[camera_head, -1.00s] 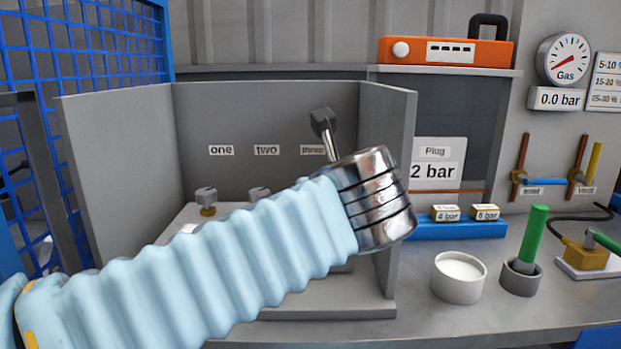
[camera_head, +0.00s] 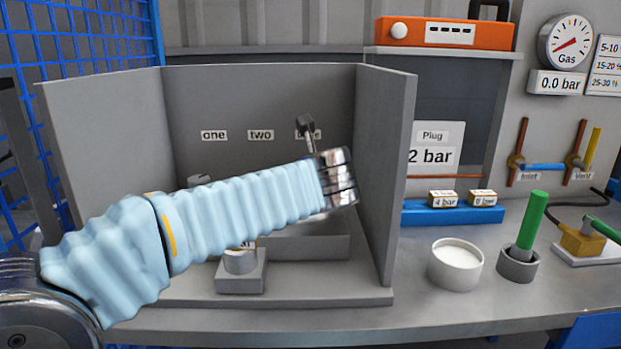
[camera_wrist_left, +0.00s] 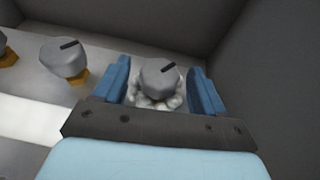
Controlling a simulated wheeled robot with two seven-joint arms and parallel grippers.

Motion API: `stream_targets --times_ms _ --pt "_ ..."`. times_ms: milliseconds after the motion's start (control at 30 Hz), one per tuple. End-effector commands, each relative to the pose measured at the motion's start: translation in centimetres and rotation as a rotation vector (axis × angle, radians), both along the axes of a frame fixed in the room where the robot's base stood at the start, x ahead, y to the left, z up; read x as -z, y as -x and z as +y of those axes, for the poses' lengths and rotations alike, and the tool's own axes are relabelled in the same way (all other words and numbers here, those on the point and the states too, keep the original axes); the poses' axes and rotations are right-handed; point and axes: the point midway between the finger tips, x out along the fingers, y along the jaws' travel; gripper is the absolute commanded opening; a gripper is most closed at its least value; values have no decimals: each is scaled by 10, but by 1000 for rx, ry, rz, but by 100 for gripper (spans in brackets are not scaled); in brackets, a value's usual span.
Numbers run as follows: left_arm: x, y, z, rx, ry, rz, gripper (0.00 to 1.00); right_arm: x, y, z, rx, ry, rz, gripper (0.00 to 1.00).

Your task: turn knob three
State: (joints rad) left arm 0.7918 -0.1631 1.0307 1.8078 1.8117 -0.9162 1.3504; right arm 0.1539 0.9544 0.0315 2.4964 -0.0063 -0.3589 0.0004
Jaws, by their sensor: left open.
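Knob three (camera_wrist_left: 158,78) is a grey cap with a dark mark on top, the rightmost in the left wrist view. A pale lumpy crust surrounds its base. My left gripper (camera_wrist_left: 161,70) is open, with one blue finger on each side of this knob; a gap shows on both sides. Knob two (camera_wrist_left: 64,60), grey on a brass base, stands to its left, and knob one (camera_wrist_left: 4,46) is partly cut off. In the head view my left forearm hides knob three and the fingers; the label "three" (camera_head: 308,135) is partly covered. My right gripper is not in view.
A grey booth wall (camera_head: 385,170) stands close to the right of my left wrist, with a back wall behind. A small grey block with a fitting (camera_head: 241,277) sits in front of the knobs. A white cup (camera_head: 456,264) and a green-handled tool (camera_head: 531,222) stand outside the booth.

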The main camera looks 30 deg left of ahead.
Motion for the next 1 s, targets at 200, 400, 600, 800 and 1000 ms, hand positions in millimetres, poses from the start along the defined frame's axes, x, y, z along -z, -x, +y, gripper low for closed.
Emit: stream_targets --times_ms 200,400,600,800,1000 --pt "0 -1 1 0 0 0 71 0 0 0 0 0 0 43" --pt "0 -1 0 0 0 0 48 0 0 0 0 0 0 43" --pt "0 -1 0 0 0 0 17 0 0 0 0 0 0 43" --pt "0 0 0 11 -1 0 15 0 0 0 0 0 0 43" --pt "-1 0 1 76 -2 -1 15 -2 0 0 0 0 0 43"
